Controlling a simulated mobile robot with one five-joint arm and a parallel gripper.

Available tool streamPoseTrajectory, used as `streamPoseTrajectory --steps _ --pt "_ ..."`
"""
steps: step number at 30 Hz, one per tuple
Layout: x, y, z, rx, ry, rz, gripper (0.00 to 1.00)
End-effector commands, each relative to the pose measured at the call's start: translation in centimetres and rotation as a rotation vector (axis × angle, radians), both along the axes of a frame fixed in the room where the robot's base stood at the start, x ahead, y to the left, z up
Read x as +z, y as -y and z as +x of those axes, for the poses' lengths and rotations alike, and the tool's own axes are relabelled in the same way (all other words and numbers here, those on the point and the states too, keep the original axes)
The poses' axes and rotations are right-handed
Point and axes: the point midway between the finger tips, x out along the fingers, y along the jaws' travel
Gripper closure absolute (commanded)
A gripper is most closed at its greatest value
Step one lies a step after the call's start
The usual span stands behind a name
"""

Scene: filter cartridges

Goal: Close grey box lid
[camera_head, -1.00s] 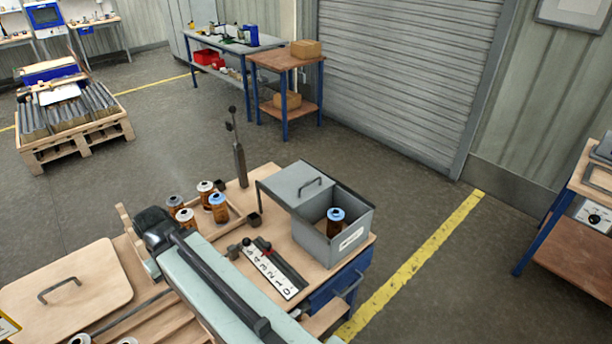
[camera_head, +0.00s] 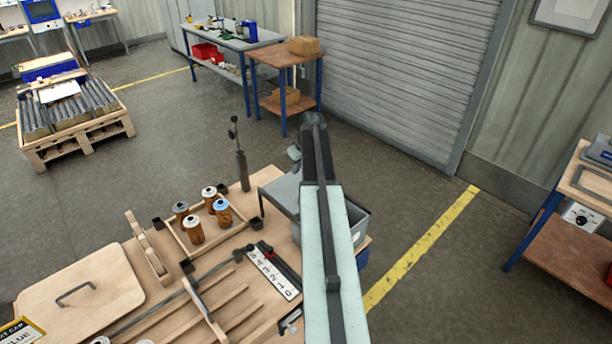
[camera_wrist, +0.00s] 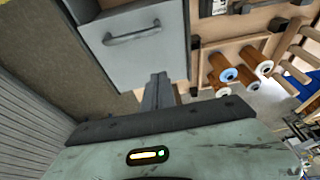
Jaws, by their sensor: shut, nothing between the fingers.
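The grey box (camera_head: 358,222) stands at the right of the workbench, largely hidden behind my arm in the head view. Its grey lid (camera_head: 275,187) shows to the left of my arm, reaching out past the box on the back left. In the wrist view the lid (camera_wrist: 120,62) fills the upper left, with its dark bar handle (camera_wrist: 132,33) facing up. My gripper (camera_wrist: 158,88) is shut and empty, close to the lid's edge in that view; I cannot tell whether it touches. The box's opening is hidden now.
A wooden tray (camera_head: 183,243) with several amber cartridges (camera_head: 222,212) lies left of the box. A dark upright post (camera_head: 242,165) stands behind it. A number strip (camera_head: 272,274) lies in front.

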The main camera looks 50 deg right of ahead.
Motion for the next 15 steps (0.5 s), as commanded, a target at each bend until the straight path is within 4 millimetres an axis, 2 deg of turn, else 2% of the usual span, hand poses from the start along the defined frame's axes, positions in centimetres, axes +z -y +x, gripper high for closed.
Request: streamPoseTrajectory --steps 1,4,11,15 --pt "0.7 2.3 -0.5 -0.01 0.011 -0.005 1.0" --pt "0.9 4.1 -1.3 -0.012 0.021 -0.015 1.0" --pt "0.1 4.1 -1.2 -0.011 0.022 -0.016 1.0" --pt "-1.7 4.1 -0.6 -0.011 0.022 -0.016 1.0"
